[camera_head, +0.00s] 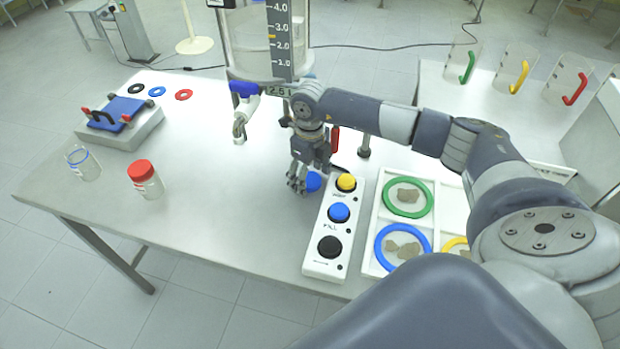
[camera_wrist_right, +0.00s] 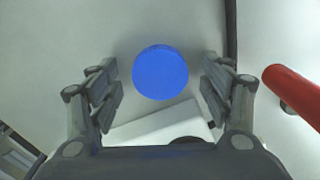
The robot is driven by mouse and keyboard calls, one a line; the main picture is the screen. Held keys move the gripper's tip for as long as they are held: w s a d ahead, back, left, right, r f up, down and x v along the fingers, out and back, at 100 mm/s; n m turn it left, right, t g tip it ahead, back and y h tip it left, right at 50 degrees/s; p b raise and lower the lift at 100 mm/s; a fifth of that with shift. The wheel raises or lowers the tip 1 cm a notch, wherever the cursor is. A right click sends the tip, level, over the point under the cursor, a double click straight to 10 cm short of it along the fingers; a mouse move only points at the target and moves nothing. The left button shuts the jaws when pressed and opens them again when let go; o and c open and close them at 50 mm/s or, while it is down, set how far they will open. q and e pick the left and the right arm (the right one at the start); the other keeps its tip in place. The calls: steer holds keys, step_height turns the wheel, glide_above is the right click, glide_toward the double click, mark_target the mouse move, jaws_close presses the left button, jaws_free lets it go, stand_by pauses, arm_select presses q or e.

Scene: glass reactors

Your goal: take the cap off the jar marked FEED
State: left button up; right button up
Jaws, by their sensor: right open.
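A clear jar (camera_head: 151,189) with a red cap (camera_head: 142,169) stands upright on the left part of the table. A second clear jar (camera_head: 84,164) with a blue rim stands to its left, open at the top. I cannot read FEED on either jar. A blue round cap (camera_head: 314,181) lies on the table beside my right gripper (camera_head: 297,187). In the right wrist view the blue cap (camera_wrist_right: 160,73) shows between the spread fingers, which do not appear to touch it. My right gripper is open and empty. My left gripper is not in view.
A white button box (camera_head: 323,264) and a tray with coloured rings (camera_head: 373,266) lie right of the gripper. A glass reactor (camera_head: 250,55) with a blue-handled tap (camera_head: 243,89) stands behind. A red handle (camera_wrist_right: 293,92) is close on the right. The table's middle left is clear.

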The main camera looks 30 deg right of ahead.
steer(key=c, duration=0.8)
